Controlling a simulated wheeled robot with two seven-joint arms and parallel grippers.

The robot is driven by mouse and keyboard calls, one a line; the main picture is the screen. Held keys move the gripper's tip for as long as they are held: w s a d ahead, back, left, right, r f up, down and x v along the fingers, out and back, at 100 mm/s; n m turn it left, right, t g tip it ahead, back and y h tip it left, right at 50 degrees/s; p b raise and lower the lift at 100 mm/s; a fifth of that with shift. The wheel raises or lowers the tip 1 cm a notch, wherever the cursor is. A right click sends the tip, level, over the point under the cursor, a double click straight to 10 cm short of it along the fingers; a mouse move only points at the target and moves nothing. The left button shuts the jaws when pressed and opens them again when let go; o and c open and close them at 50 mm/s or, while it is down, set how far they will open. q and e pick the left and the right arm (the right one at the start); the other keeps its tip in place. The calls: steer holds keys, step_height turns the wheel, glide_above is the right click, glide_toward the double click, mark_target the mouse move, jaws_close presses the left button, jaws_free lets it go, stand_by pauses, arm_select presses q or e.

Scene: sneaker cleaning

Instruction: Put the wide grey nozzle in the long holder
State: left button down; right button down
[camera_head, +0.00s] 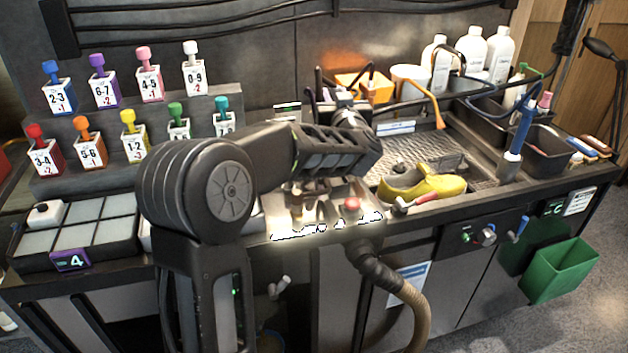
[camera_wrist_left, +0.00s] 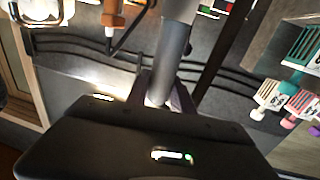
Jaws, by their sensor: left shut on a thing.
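My left arm crosses the middle of the head view, with my left gripper (camera_head: 345,100) beyond the forearm near the back of the bench, small and partly hidden. In the left wrist view my left gripper (camera_wrist_left: 158,98) is shut on a grey tube-like piece (camera_wrist_left: 175,55), which runs up out of the picture. It looks like the grey nozzle, but its wide end does not show. I cannot make out for certain which thing is the long holder. My right gripper is not in view.
A yellow shoe (camera_head: 425,186) lies by the metal grate (camera_head: 480,165). Numbered bottles stand on a stepped rack (camera_head: 60,185) at left. White bottles (camera_head: 498,55) and black bins (camera_head: 540,145) stand at right. A green bin (camera_head: 560,268) hangs at the front. A brown hose (camera_head: 412,300) hangs below the bench.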

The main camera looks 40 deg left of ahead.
arm_select(q)
steer(key=shift+w+d, duration=0.2)
steer(key=shift+w, duration=0.05)
steer(key=shift+s+f, duration=0.1)
steer(key=shift+f, duration=0.2)
step_height(320, 180, down, 6)
steer(key=shift+r, duration=0.15)
steer(key=shift+f, duration=1.9)
